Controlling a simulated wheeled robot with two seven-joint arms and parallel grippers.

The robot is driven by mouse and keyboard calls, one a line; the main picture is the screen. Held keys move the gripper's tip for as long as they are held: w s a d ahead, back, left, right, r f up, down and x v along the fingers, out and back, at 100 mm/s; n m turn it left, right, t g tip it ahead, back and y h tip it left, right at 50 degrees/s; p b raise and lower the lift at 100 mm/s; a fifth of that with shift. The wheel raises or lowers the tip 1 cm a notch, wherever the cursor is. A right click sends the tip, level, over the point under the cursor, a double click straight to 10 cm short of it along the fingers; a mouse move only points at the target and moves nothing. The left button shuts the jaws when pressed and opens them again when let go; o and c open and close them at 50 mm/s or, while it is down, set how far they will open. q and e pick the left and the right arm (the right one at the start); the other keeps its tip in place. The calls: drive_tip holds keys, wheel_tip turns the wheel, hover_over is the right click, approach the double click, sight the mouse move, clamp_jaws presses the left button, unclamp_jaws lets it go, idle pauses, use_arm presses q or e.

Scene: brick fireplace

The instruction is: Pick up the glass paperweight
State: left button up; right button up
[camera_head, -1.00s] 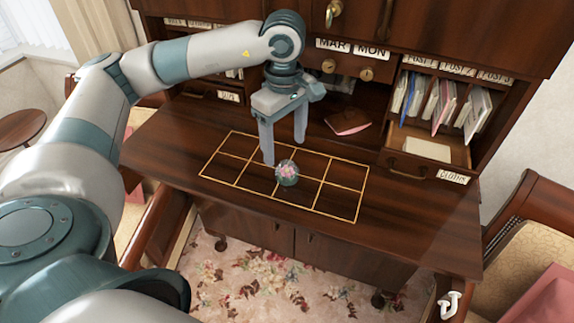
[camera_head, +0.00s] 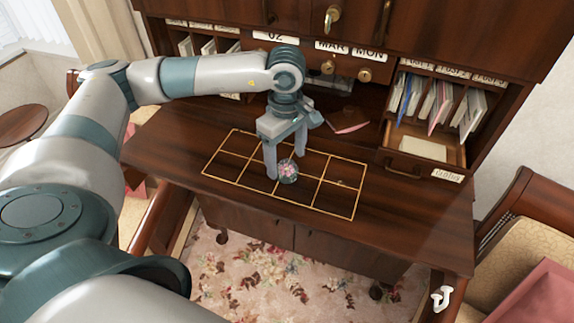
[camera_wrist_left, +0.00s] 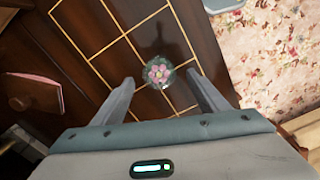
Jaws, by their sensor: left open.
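The glass paperweight (camera_head: 288,171) is a small clear dome with a pink flower inside. It sits on the gold grid of the dark wooden desk (camera_head: 420,225). My left gripper (camera_head: 284,166) points down over it, with its fingertips close to the paperweight. In the left wrist view the paperweight (camera_wrist_left: 158,73) shows just beyond and between the two spread fingers of the gripper (camera_wrist_left: 162,88). The gripper is open and empty; I cannot tell whether a finger touches the glass. My right gripper is out of view.
Behind the desktop stand pigeonholes with letters (camera_head: 440,100) and an open drawer (camera_head: 425,148) at the right. A pink and brown item (camera_head: 350,128) lies behind the gripper. A chair (camera_head: 530,250) stands at the right. The desktop right of the grid is clear.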

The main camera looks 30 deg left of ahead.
sight(287, 162)
use_arm(q)
wheel_tip(287, 162, down, 2)
drive_tip(key=shift+f+p, duration=0.25)
drive_tip(key=shift+p, duration=0.4)
drive_tip(key=shift+f, duration=0.25)
drive_tip(key=c, duration=1.4)
drive_tip(key=shift+o, duration=0.2)
drive_tip(key=shift+w+r, duration=0.1)
